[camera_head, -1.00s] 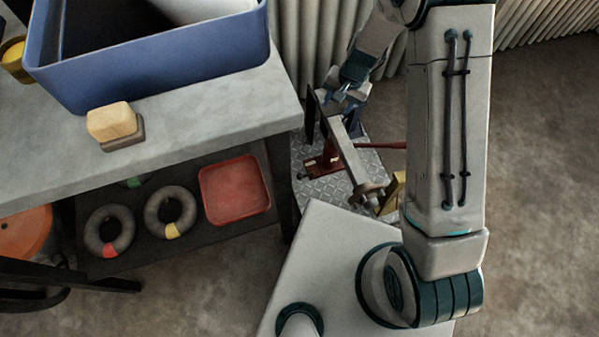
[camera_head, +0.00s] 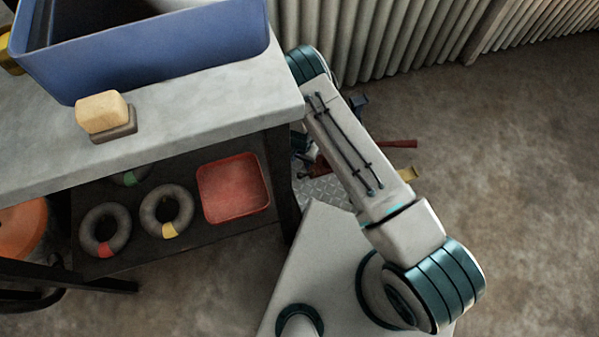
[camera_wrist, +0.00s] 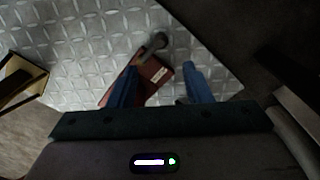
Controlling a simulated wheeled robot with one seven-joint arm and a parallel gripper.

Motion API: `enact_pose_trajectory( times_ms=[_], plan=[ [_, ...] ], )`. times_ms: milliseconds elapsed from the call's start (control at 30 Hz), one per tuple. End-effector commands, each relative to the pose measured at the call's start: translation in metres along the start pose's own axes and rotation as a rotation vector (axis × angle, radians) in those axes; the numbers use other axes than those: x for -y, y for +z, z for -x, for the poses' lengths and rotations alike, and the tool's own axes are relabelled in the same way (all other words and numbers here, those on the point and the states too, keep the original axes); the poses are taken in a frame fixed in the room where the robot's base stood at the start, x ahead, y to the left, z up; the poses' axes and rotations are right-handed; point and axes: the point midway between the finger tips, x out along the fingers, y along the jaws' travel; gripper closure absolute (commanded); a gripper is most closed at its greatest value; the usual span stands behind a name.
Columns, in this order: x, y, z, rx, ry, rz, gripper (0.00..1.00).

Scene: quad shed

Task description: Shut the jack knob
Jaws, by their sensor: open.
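In the wrist view, a red jack body (camera_wrist: 152,76) with a small pale label lies on the diamond-pattern metal plate (camera_wrist: 75,50). A grey rounded knob-like part (camera_wrist: 157,41) sticks out at its upper end; I take it for the jack knob, but cannot tell its turn position. My gripper (camera_wrist: 159,68) is open, its two blue fingers on either side of the red body in the picture. The left finger overlaps part of the body. Contact cannot be told.
A yellow stand-like piece (camera_wrist: 22,80) is at the left of the wrist view. In the head view, the workbench (camera_head: 215,105) holds a blue bin (camera_head: 150,60) and a sponge block (camera_head: 102,112). A red tray (camera_head: 233,188) lies on its lower shelf. Floor at right is clear.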

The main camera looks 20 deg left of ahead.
Motion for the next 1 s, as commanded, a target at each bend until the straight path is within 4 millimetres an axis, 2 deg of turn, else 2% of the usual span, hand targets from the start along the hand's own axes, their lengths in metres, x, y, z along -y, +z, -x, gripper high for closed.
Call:
enact_pose_trajectory(
  times_ms=[33,200,400,500,700,967,1000],
  plan=[
    [-0.001,0.001,-0.016,0.001,0.001,0.0,0.55],
    [-0.001,0.001,-0.054,0.002,0.002,0.001,0.55],
    [-0.001,0.001,-0.091,0.002,0.001,0.002,0.55],
    [-0.001,0.001,-0.103,0.002,0.001,0.002,0.55],
    [0.0,0.001,-0.114,0.002,0.0,0.002,0.55],
    [-0.001,0.001,-0.115,0.002,0.0,0.001,0.55],
    [-0.001,0.001,-0.115,0.002,0.0,0.001,0.61]
  ],
)
